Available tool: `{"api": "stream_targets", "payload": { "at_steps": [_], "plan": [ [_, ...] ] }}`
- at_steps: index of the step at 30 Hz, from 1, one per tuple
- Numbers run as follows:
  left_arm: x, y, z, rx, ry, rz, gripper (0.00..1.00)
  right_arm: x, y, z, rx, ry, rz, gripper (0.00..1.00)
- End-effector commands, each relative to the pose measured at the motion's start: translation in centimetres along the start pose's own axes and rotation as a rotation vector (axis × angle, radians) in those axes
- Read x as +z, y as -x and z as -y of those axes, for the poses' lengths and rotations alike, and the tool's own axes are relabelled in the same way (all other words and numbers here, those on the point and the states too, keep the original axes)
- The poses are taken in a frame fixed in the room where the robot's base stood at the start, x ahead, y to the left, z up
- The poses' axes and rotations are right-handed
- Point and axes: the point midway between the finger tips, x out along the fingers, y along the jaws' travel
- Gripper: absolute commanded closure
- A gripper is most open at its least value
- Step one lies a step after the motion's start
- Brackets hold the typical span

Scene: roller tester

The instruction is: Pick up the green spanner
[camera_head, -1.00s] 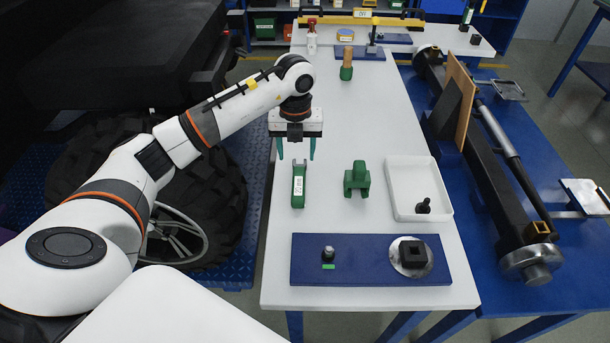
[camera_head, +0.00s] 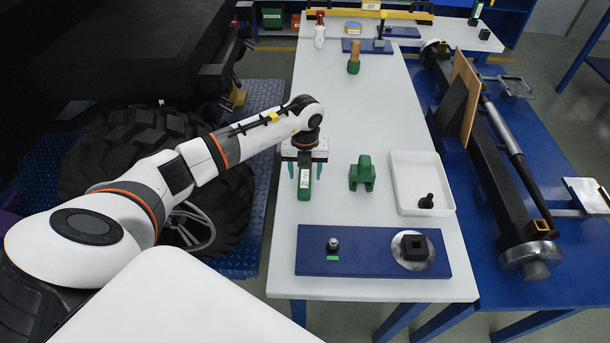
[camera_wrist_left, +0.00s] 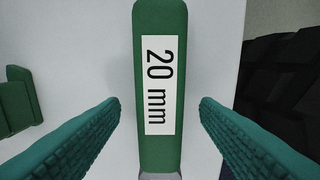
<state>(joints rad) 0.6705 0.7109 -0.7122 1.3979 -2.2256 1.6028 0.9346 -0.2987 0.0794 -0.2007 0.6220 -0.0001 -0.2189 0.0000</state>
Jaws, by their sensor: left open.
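The green spanner (camera_head: 304,188) lies lengthwise on the white table, left of the green block. In the left wrist view its green handle (camera_wrist_left: 158,20) carries a white "20 mm" label, with a bit of grey metal at the bottom edge. My left gripper (camera_head: 304,174) is open over the spanner. In the left wrist view its teal ribbed fingers (camera_wrist_left: 160,108) stand on either side of the handle, with a gap on both sides. My gripper hides the far part of the spanner in the head view. My right gripper is not in view.
A green block-like fixture (camera_head: 362,173) stands to the right, then a white tray (camera_head: 402,203) with a black part (camera_head: 426,201). A blue board (camera_head: 315,262) lies nearer. A green-based wooden-handled thing (camera_head: 353,66) stands farther back. A large tyre is beyond the table's left edge.

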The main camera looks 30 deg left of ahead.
Motion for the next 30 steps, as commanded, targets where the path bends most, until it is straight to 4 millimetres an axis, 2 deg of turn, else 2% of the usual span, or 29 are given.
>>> {"api": "stream_targets", "payload": {
  "at_steps": [1,9,12,23,26,30],
  "plan": [
    [0.0,0.0,0.0,0.0,0.0,0.0,0.44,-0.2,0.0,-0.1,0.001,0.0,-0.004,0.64],
    [0.0,0.1,0.0,0.0,0.0,0.0,0.88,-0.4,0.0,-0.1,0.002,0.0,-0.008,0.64],
    [0.0,0.1,0.0,0.0,0.001,0.0,1.0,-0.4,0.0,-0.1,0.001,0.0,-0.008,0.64],
    [-0.1,0.4,0.0,0.001,0.001,-0.001,1.0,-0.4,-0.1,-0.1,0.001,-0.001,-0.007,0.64],
    [-0.1,1.4,0.0,0.002,0.002,-0.003,1.0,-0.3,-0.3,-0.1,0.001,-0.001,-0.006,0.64],
    [-0.2,4.2,0.0,0.003,0.0,-0.006,1.0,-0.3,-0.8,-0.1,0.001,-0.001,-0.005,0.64]
  ]
}}
